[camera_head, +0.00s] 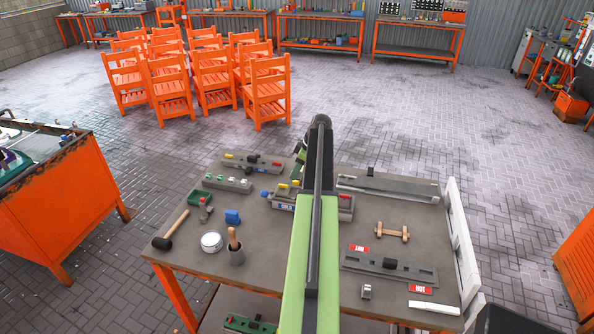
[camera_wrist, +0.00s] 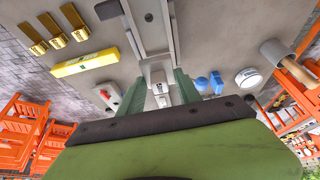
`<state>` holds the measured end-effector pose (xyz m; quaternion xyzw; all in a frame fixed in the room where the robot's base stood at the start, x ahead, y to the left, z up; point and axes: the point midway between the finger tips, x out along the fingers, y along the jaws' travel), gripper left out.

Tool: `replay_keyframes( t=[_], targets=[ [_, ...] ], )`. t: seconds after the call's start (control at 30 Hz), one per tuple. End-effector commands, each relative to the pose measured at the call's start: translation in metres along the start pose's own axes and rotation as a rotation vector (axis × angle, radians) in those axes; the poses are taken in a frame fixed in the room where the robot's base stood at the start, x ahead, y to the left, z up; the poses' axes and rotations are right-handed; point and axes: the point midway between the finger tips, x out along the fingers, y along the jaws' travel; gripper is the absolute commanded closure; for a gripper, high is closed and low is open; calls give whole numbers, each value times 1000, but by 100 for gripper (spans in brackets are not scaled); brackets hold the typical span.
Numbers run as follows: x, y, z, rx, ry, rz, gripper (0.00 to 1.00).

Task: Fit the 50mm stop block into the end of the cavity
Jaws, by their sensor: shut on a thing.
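In the wrist view, my gripper (camera_wrist: 160,88) has its two green fingers closed around a small pale grey block (camera_wrist: 158,76), which I take to be the stop block. The block's lower part is hidden between the fingers. Just beyond it is a grey channel (camera_wrist: 128,18) with raised walls, which looks like the cavity. The block appears in line with its near end; I cannot tell whether it is inside or above. In the head view, my arm hides the block and most of the gripper.
In the wrist view, a yellow bar (camera_wrist: 85,63) lies left of the channel. Bare bench shows between these things.

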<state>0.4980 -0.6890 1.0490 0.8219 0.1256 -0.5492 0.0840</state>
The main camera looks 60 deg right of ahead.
Motion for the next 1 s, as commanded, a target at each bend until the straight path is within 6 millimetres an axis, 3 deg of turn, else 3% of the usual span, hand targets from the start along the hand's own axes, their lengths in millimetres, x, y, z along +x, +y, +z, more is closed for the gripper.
replay_keyframes(
  t=[0.53, 1.0],
  targets=[
    [59, 0, 25, -1, 0, 0, 100],
    [61, 0, 26, 0, 0, 0, 100]
  ],
)
